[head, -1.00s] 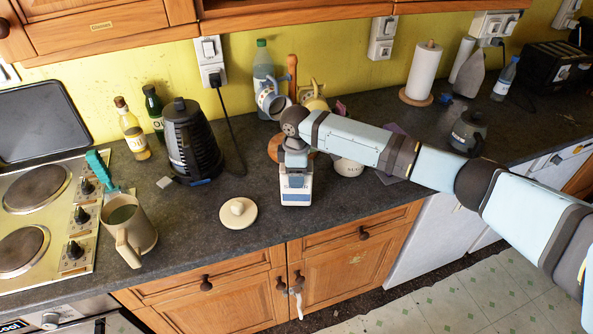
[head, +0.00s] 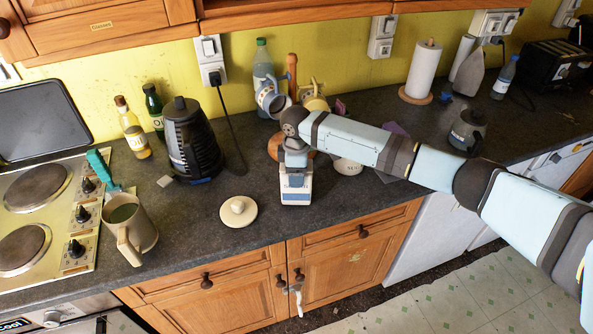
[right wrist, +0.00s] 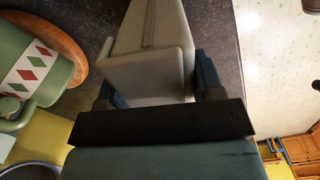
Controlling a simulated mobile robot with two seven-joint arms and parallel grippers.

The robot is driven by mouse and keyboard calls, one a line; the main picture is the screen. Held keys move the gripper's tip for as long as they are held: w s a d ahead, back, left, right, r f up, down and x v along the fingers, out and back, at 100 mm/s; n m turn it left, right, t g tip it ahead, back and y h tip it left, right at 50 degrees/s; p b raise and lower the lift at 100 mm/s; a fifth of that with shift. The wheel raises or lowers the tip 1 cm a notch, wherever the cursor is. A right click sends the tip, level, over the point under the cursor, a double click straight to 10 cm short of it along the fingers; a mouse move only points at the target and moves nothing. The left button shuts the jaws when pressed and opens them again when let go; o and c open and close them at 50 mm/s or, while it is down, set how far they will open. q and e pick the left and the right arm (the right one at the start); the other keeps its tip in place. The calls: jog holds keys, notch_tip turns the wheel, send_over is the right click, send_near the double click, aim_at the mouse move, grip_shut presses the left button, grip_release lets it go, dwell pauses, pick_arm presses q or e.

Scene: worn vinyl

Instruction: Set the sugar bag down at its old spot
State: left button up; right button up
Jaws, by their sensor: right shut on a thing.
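The sugar bag (head: 296,197) is a small white block with a blue band and print, upright at the front part of the dark worktop. My right gripper (head: 295,178) points down over it and is shut on it. In the right wrist view the pale bag (right wrist: 150,70) sits between the two fingers of the gripper (right wrist: 155,80). The bag's underside is hidden, so I cannot tell whether it touches the worktop. My left gripper is not in view.
A round cream lid (head: 238,211) lies just left of the bag. A white bowl (head: 348,167) stands behind to the right, partly behind my arm. A black kettle (head: 191,140) and a mug (head: 129,226) stand further left. The worktop's front edge is close.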

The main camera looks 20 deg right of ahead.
jog(key=shift+f, duration=0.45)
dwell(0.4)
jog(key=o, duration=1.2)
jog(key=shift+r, duration=0.1)
